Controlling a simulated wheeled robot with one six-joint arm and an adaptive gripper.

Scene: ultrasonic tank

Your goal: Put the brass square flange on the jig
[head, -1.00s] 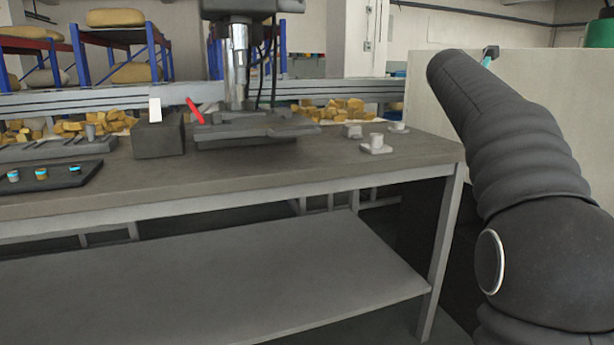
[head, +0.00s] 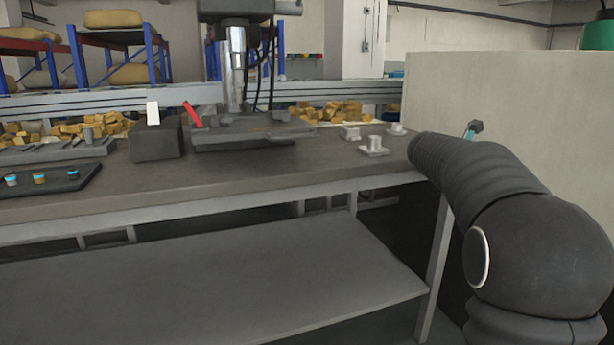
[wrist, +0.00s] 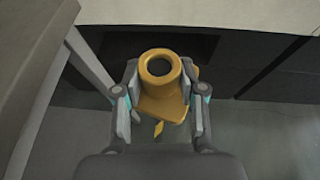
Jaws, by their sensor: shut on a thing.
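The brass square flange (wrist: 153,105) is in the wrist view, a yellow square plate with a round, open collar facing the camera. My gripper (wrist: 160,108) is shut on it, with one finger at each side. In the head view only a small part of my gripper (head: 474,129) shows behind my dark arm, off the right end of the bench; the flange is hidden there. I cannot tell which thing in view is the jig.
The grey workbench (head: 250,177) carries a drill press (head: 236,75), a dark block (head: 157,140), a tray (head: 50,181) with small parts, and several pale flanged pieces (head: 374,147) at its right end. A pale wall panel (head: 510,95) stands to the right. The bench's front middle is clear.

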